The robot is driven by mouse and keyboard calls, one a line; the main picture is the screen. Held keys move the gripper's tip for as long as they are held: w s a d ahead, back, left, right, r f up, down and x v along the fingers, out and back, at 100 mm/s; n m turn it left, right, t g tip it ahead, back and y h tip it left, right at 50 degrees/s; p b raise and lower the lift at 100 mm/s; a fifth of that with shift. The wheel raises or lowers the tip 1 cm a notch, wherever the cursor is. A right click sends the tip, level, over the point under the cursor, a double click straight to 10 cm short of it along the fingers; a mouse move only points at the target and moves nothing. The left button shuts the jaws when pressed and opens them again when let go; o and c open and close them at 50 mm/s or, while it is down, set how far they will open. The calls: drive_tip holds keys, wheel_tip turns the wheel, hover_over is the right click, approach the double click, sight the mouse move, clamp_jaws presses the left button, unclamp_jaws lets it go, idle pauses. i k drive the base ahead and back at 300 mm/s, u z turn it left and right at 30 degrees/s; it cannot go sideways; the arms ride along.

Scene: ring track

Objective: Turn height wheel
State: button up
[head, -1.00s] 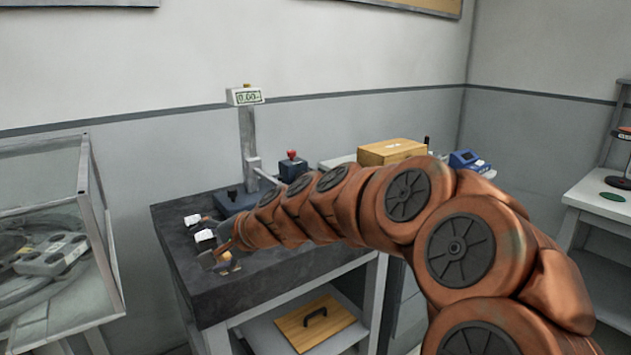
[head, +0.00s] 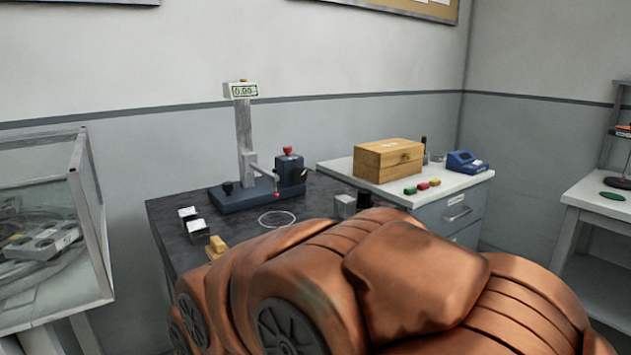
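A height gauge stands on the dark stone table (head: 178,255). It has a dark blue base (head: 240,199), a grey upright column (head: 244,135) and a display (head: 241,90) on top that seems to read 0.00. A small black knob (head: 227,187) sits at the base's left end; I cannot tell whether it is the height wheel. A dark blue block (head: 290,174) with a red knob (head: 287,150) stands at the right end. My gripper is out of view; my arm fills the lower middle.
Two small white-faced blocks (head: 197,229) and a yellowish block (head: 217,244) lie on the table's left. A white ring outline (head: 277,219) marks its top. A grey block (head: 345,206) is at right. A side cabinet holds a wooden box (head: 388,160). A glass case (head: 55,220) stands left.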

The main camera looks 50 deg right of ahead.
sight(298, 175)
drive_tip(key=z, duration=0.5)
drive_tip(key=k, duration=1.2)
drive_tip(key=u, duration=0.1)
drive_tip(key=i, duration=0.45)
drive_tip(key=u, duration=0.6)
drive_tip(key=i, duration=1.2)
drive_tip(key=z, duration=0.8)
